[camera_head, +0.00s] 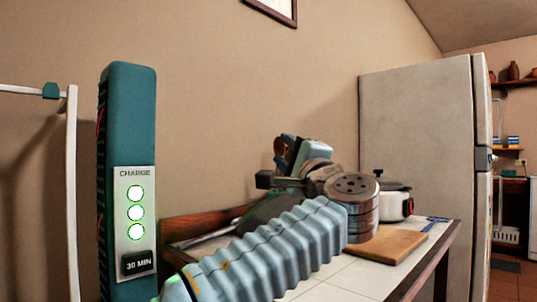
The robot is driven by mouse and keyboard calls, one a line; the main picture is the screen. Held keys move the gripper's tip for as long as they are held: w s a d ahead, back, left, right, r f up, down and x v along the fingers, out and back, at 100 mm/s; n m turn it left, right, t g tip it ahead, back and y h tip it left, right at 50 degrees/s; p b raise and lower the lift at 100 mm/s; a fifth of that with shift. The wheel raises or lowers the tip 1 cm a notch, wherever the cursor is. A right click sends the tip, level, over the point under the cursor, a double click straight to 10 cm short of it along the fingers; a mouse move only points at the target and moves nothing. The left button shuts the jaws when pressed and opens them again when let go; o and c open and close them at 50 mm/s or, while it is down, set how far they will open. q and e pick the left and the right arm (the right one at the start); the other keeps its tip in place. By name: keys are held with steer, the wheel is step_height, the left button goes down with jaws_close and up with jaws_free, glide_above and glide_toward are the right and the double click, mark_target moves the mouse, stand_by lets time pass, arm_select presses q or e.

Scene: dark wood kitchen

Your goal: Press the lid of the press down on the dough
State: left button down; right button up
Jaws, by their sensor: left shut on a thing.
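My left arm reaches in from the bottom over the table, and its wrist folds back to the left. My left gripper (272,181) is at the end of it, small and partly hidden by the wrist. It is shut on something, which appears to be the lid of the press. A dark grey piece (277,207) just below the gripper looks like part of the press; my forearm and wrist cover most of it. The lid's angle cannot be told. The dough is not visible. My right gripper is not in view.
A white-tiled table (345,277) carries a wooden board (390,246) and a white cooker with a dark lid (397,203). A tall fridge (415,140) stands at right. A green charging post (131,110) rises at left. A beige wall lies behind.

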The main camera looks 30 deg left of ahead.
arm_select(q)
steer(key=shift+m+t, duration=0.3)
steer(key=shift+t, duration=0.1)
steer(key=shift+s+d+f+b, duration=0.5)
steer(key=shift+d+f+b, duration=1.2)
steer(key=shift+f, duration=0.75)
steer(key=shift+s+d+f+b, duration=0.45)
steer(key=shift+d+f+b, duration=0.85)
steer(key=shift+d+f, duration=0.95)
steer(key=shift+s+d+f+b, duration=0.5)
steer(key=shift+d+f+b, duration=1.1)
steer(key=shift+f, duration=1.05)
steer(key=shift+d, duration=0.1)
steer(key=c, duration=0.9)
jaws_free()
steer(key=shift+d, duration=0.1)
steer(key=shift+s, duration=0.1)
steer(key=shift+s+d+f, duration=0.2)
steer(key=shift+d, duration=0.1)
steer(key=shift+g, duration=0.3)
steer(key=v, duration=1.2)
steer(key=shift+s+a, duration=0.1)
steer(key=shift+s, duration=0.3)
